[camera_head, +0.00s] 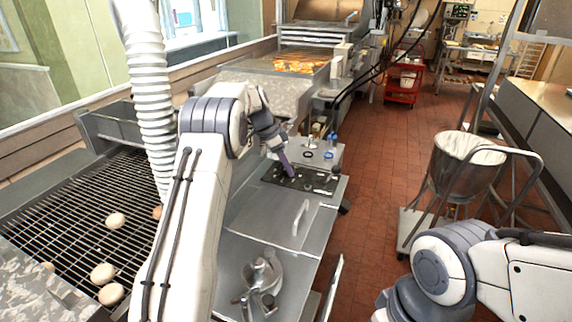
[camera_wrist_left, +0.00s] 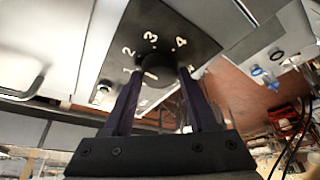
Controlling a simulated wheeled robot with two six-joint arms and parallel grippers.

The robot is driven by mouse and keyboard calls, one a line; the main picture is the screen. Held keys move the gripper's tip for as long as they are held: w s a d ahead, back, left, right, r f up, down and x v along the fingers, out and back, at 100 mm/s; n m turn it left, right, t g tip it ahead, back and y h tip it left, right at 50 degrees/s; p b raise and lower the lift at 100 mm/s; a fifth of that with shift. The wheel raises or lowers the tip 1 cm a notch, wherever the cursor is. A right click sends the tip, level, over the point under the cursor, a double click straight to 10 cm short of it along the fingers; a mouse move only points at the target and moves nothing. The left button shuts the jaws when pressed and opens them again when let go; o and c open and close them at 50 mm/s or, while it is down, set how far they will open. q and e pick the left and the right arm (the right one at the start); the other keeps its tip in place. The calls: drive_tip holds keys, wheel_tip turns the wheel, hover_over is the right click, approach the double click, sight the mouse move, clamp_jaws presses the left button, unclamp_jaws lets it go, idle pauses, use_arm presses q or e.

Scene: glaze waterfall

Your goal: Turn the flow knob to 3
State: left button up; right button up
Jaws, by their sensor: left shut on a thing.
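The flow knob (camera_wrist_left: 158,62) is a dark round knob on a black panel (camera_wrist_left: 178,22) with white numbers around it. In the left wrist view 2, 3 and 4 read clearly, with more marks at the sides. A white mark shows on or near the knob; I cannot tell exactly which number it points to. My left gripper (camera_wrist_left: 160,76) is shut on the knob, one finger on each side. In the head view my left gripper (camera_head: 285,166) reaches down to the black panel (camera_head: 318,181) on the steel machine and partly hides it. My right gripper is out of view.
Small blue-topped items (camera_head: 331,146) stand behind the panel. A conveyor grid (camera_head: 60,215) with several round doughnuts lies at left. A steel bowl on a stand (camera_head: 468,165) stands on the right. The red tile floor between is open.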

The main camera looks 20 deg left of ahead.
use_arm(q)
drive_tip(key=shift+a+r+m+g+p, duration=0.15)
drive_tip(key=shift+m+g+p, duration=0.25)
drive_tip(key=shift+m+p, duration=0.45)
drive_tip(key=m+g+p, duration=0.1)
drive_tip(key=m+p, duration=0.2)
drive_tip(key=p, duration=0.1)
drive_tip(key=shift+w+r+m+h, duration=0.1)
drive_tip(key=shift+w+m+h, duration=0.05)
drive_tip(key=shift+m+h, duration=0.25)
drive_tip(key=shift+f+m+g+p, duration=0.3)
drive_tip(key=shift+m+g+p, duration=0.3)
drive_tip(key=shift+m+p, duration=0.8)
drive_tip(key=shift+n, duration=0.25)
drive_tip(key=o, duration=1.4)
drive_tip(key=shift+c, duration=0.2)
